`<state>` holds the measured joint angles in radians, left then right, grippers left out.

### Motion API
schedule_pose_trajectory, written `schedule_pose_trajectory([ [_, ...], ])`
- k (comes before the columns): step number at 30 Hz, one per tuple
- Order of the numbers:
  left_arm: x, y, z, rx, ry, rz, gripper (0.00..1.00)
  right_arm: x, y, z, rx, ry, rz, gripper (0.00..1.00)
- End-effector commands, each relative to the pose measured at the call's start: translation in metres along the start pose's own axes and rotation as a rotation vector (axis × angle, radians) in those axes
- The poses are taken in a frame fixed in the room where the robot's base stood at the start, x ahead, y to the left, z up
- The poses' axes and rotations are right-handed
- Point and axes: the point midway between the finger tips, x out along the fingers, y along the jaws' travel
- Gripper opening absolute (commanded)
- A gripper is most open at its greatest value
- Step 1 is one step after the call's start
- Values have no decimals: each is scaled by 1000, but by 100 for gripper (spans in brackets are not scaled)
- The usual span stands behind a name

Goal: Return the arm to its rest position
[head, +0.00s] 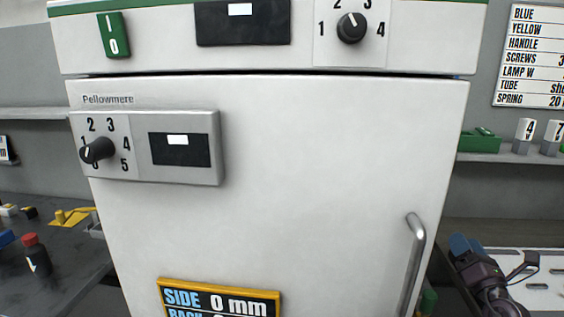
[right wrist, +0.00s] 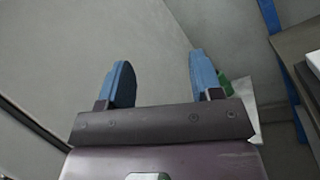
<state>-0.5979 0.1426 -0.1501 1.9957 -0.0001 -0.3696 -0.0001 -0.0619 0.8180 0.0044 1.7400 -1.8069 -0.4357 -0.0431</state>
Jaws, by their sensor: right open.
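My right gripper (head: 466,246) shows at the lower right of the head view, to the right of the white cabinet's door handle and apart from it. Its blue fingers also show in the right wrist view (right wrist: 162,82). They stand wide apart with nothing between them. My left gripper is out of view.
A white Pellowmere cabinet (head: 310,160) with a shut door fills the middle. Its metal handle (head: 414,262) is on the right. Dials and dark displays are on its front. A red-capped bottle (head: 36,258) stands on the left bench. A green item (head: 478,142) and numbered blocks (head: 524,137) sit on the right shelf.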

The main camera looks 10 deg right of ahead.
Motion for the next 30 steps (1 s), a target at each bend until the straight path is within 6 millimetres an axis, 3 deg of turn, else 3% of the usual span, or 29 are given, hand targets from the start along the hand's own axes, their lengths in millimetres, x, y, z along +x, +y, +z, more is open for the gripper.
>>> schedule_pose_trajectory([
  [8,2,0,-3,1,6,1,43,-82,5,-22,567,-218,-287,59],
  [17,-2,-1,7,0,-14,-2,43,-193,6,-67,1103,-427,-799,59],
  [24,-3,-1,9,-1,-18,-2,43,-287,44,-113,1430,-510,-1294,59],
  [30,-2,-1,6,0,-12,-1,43,-335,84,-133,1576,-504,-1595,59],
])
